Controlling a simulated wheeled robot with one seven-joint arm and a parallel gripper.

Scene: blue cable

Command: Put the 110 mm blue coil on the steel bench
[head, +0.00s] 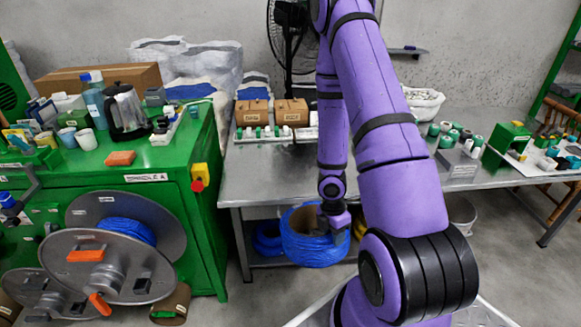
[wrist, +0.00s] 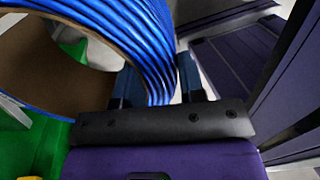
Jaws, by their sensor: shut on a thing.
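The blue coil (head: 306,248) is a thick ring of blue cable around a brown inner core. In the head view it hangs at the front edge of the steel bench (head: 285,185), lower than the bench top. My gripper (head: 338,222) is shut on the right side of its wall. In the wrist view the coil (wrist: 125,35) runs down between the two fingers of my gripper (wrist: 163,88). The far fingertips are partly hidden by the coil. The middle of the bench top is partly hidden by my arm.
Cardboard boxes and a row of small parts (head: 262,132) stand at the back of the bench. Its front left is clear. A green bench with cable reels (head: 125,230) stands at left. Another blue coil (head: 267,238) sits under the steel bench. Spools (head: 450,135) stand at right.

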